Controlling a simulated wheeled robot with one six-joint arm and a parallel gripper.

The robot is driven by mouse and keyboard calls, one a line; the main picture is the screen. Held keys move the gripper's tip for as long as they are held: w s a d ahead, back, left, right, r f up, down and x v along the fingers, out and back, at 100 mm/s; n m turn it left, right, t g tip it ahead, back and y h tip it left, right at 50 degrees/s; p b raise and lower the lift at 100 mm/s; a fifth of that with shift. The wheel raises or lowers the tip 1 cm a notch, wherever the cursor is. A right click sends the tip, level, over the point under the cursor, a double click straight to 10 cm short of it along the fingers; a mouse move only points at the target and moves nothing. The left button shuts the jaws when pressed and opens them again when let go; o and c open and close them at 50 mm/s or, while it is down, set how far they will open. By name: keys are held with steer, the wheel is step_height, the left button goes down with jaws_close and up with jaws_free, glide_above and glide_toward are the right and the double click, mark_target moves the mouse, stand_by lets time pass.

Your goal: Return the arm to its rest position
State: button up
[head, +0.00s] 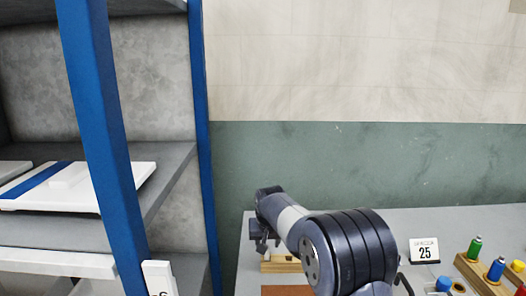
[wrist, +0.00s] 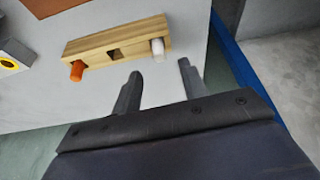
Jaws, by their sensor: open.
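My arm reaches out over the grey table (head: 418,222) in the head view, with my gripper (head: 265,246) at its far left end. In the wrist view my gripper (wrist: 157,82) is open, its two fingers apart with nothing between them. A wooden block (wrist: 117,42) lies just beyond the fingertips. It holds an orange peg (wrist: 77,70) at one end and a white peg (wrist: 158,48) at the other, with an empty square hole between. In the head view the block (head: 280,266) is partly hidden by my arm.
A blue-framed shelf (head: 100,130) stands close on the left, holding a white and blue panel (head: 120,190). A card reading 25 (head: 424,250) and a wooden rack (head: 480,275) with coloured bottles stand on the right of the table. A brown mat (head: 285,291) lies at the front.

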steer(key=x, duration=0.6)
steer(key=shift+w+d+f+p, duration=0.1)
steer(key=shift+f+p, duration=0.05)
steer(key=shift+p, duration=0.25)
step_height(320, 180, up, 9)
steer(key=p, duration=0.6)
steer(key=shift+w+p, duration=0.1)
steer(key=shift+p, duration=0.25)
